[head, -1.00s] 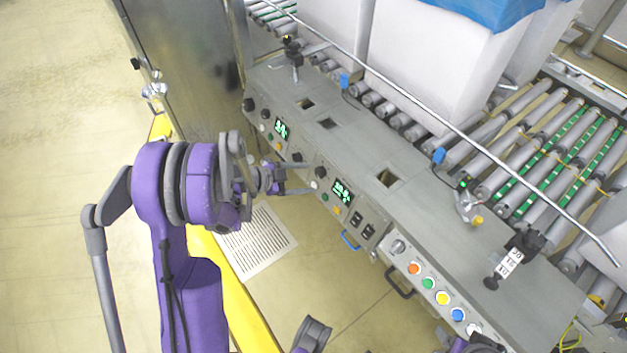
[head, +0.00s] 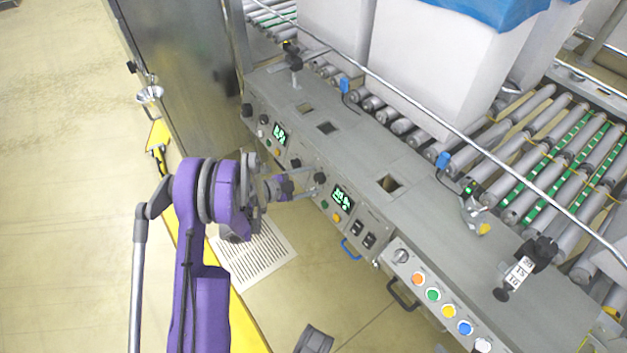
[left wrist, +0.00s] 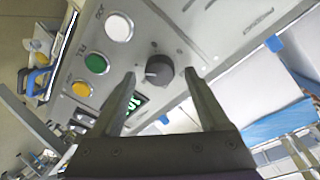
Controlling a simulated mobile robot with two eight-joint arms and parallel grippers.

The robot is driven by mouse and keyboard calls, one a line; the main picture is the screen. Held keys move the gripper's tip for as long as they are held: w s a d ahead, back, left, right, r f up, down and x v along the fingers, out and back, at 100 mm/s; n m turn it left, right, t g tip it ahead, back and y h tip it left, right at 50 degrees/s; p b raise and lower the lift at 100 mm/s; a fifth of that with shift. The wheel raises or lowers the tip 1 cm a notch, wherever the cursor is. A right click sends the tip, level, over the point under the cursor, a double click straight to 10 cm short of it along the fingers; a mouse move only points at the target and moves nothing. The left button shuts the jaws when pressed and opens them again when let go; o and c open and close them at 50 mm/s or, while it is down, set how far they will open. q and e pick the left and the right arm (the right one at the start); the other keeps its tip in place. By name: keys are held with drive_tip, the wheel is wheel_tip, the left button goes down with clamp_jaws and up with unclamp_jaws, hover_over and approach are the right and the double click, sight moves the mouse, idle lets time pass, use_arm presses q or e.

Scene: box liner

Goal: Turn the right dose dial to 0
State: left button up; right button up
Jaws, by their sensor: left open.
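The right dose dial (head: 320,178) is a dark round knob on the sloped front panel, beside a green-lit display (head: 343,199). In the left wrist view the dial (left wrist: 159,70) shows between the two fingertips, with a pale pointer mark on its face. My left gripper (head: 311,187) is open and points at the dial. Its fingers lie one on each side of the dial in the wrist view; I cannot tell whether they touch it. The display (left wrist: 135,104) is partly hidden by a finger, and its digits are not readable. My right gripper is not in view.
White, green and yellow buttons (left wrist: 96,63) sit close to the dial. A second display (head: 279,133) is farther left. A switch box (head: 365,231) and a row of coloured buttons (head: 433,294) are to the right. A roller conveyor (head: 540,150) lies behind. Open floor is at left.

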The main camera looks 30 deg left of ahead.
use_arm(q)
drive_tip(key=shift+w+d+f, duration=0.15)
drive_tip(key=shift+w+d, duration=0.15)
drive_tip(key=shift+w, duration=0.2)
clamp_jaws()
drive_tip(key=shift+n, duration=0.4)
